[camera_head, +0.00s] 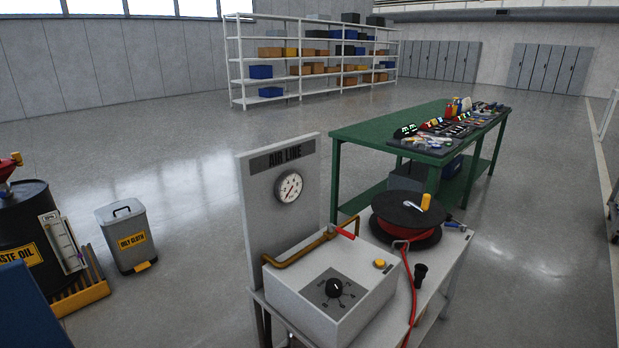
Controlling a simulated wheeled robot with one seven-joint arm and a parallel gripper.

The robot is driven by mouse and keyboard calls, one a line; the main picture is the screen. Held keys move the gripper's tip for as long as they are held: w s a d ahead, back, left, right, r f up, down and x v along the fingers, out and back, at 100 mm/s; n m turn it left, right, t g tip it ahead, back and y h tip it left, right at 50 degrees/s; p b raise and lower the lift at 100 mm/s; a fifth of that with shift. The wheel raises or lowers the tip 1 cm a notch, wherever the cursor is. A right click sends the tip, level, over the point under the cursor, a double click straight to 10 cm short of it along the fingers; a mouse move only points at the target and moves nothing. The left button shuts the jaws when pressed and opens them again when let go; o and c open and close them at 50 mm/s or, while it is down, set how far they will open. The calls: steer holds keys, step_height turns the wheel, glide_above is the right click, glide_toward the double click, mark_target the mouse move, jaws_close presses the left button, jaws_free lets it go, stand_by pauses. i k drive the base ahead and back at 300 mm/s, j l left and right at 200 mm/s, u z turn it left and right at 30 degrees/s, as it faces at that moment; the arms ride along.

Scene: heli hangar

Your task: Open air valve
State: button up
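The air line station stands in the front middle. Its upright grey panel (253,215) reads "AIR LINE" and carries a round white gauge (288,187). A brass pipe (300,250) runs in front of the panel above a light grey box (318,322). A valve with a red lever (345,233) sits at the right end of the pipe; the lever slants down to the right. The box top has a black rotary knob (334,287) and a yellow button (380,263). My gripper is not in view.
A black hose reel (385,208) with red hose (406,280) sits right of the valve. A green workbench (355,131) with tools stands behind. At left are a waste oil drum (20,222) and an oily cloth bin (118,235). Open floor (540,270) lies at right.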

mark_target(330, 226)
steer(key=i+l, duration=0.2)
steer(key=l, duration=0.15)
steer(key=i+l+u, duration=0.1)
steer(key=i+l, duration=0.3)
steer(key=l, duration=0.25)
steer(key=i+l, duration=0.15)
steer(key=l, duration=0.2)
steer(key=i+l+u, duration=0.1)
steer(key=l, duration=0.25)
steer(key=i+l, duration=0.25)
steer(key=i+l+u, duration=0.1)
steer(key=l, duration=0.35)
steer(key=i+l, duration=0.25)
steer(key=l, duration=0.15)
